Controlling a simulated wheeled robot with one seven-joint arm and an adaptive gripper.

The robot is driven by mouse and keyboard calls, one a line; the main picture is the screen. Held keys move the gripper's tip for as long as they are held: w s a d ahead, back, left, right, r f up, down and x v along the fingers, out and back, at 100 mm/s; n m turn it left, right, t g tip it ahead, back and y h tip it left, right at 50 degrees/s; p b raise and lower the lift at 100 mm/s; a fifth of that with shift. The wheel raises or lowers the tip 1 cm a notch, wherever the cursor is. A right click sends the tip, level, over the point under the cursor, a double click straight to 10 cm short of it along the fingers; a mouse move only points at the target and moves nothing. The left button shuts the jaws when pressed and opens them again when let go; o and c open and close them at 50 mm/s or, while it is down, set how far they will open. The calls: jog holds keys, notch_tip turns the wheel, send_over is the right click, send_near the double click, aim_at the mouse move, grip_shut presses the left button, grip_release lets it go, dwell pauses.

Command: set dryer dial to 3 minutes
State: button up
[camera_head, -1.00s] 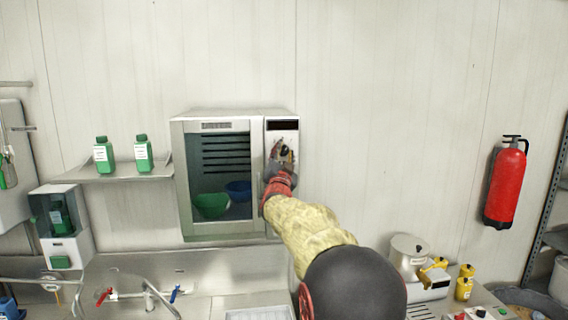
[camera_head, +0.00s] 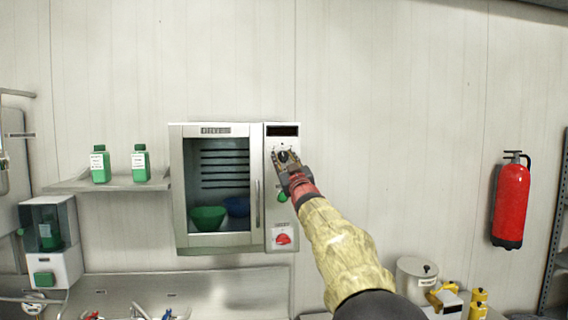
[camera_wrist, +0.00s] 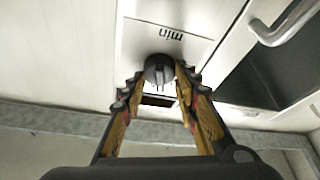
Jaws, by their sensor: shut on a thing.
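The dryer (camera_head: 216,246) is a steel cabinet on the wall with a glass door and a control panel (camera_head: 283,207) at its right. The black dial (camera_head: 283,156) is high on that panel, under a dark display (camera_head: 283,130). My gripper (camera_head: 286,160) is at the panel, its fingers shut on the dial. In the wrist view the dial (camera_wrist: 159,70) sits between the two fingertips (camera_wrist: 160,78), beside the printed word "min". The dial's minute marks are too small or hidden to read.
Below the dial are a green button (camera_head: 282,196) and a red knob (camera_head: 283,239). The door handle (camera_head: 257,204) is just left. Green and blue bowls (camera_head: 208,217) are inside. Green bottles (camera_head: 140,163) stand on the left shelf; a fire extinguisher (camera_head: 510,202) hangs at right.

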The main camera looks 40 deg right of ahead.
jog(key=n+y+p, duration=0.1)
jog(key=n, duration=0.1)
jog(key=n+y+p, duration=0.1)
jog(key=n+p, duration=0.1)
jog(key=n, duration=0.1)
jog(key=shift+r+y, duration=0.15)
jog(key=shift+y, duration=0.15)
jog(key=shift+n+y+p, duration=0.3)
jog(key=shift+n+p, duration=0.2)
jog(key=shift+n, duration=0.8)
jog(key=o, duration=1.1)
jog(key=v, duration=1.2)
